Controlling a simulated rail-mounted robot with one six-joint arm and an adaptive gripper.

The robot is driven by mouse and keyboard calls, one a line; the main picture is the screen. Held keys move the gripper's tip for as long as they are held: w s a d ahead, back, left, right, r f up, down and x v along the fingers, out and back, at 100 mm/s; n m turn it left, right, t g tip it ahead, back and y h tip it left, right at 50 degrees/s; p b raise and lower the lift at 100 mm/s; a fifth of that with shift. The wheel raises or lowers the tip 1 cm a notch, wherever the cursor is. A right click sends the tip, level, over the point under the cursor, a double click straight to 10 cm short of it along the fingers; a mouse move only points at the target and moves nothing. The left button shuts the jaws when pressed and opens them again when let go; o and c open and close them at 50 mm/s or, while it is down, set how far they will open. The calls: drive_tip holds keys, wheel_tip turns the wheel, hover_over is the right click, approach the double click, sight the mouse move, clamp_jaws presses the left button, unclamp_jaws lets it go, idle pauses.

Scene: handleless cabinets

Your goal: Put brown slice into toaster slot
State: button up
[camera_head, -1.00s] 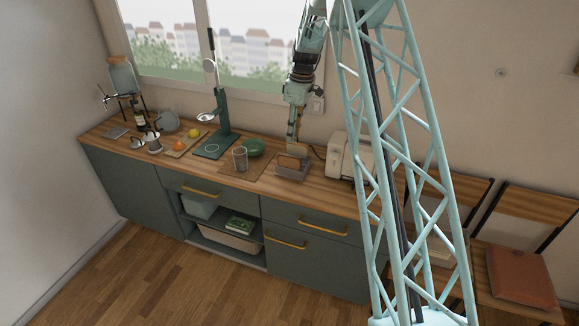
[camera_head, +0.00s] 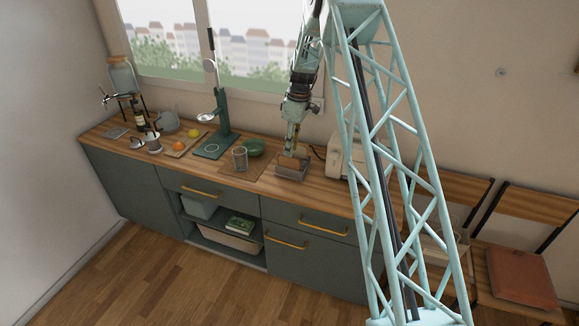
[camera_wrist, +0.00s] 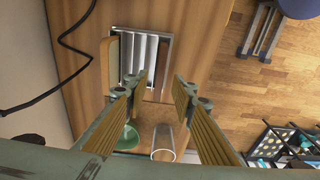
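A tan-brown slice (camera_wrist: 109,66) stands on edge along the wall side of a grey metal slotted holder in the wrist view. The holder (camera_wrist: 166,61) has pale upright dividers; I cannot tell whether the slice is inside its rim. In the head view the holder (camera_head: 291,174) sits on the counter, with the slice (camera_head: 301,153) at its back. My gripper (camera_wrist: 163,82) is open, its fingers apart at the holder's near end with no slice visible between them. In the head view my gripper (camera_head: 290,153) is low over the holder's left end. A white boxy appliance (camera_head: 338,156), possibly the toaster, stands to the right.
A glass (camera_head: 240,158) and a green bowl (camera_head: 253,148) stand just left of the holder. A green press stand (camera_head: 219,140) is farther left. A black cable (camera_wrist: 63,45) runs along the wall side. The counter's front edge is close to the holder.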

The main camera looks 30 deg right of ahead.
sight(289, 165)
drive_tip(key=shift+f, duration=0.15)
drive_tip(key=shift+w+a+f, duration=0.1)
drive_tip(key=shift+w+f, duration=0.05)
drive_tip(key=shift+f, duration=1.1)
drive_tip(key=shift+w+a+f, duration=0.1)
drive_tip(key=shift+f, duration=1.1)
clamp_jaws()
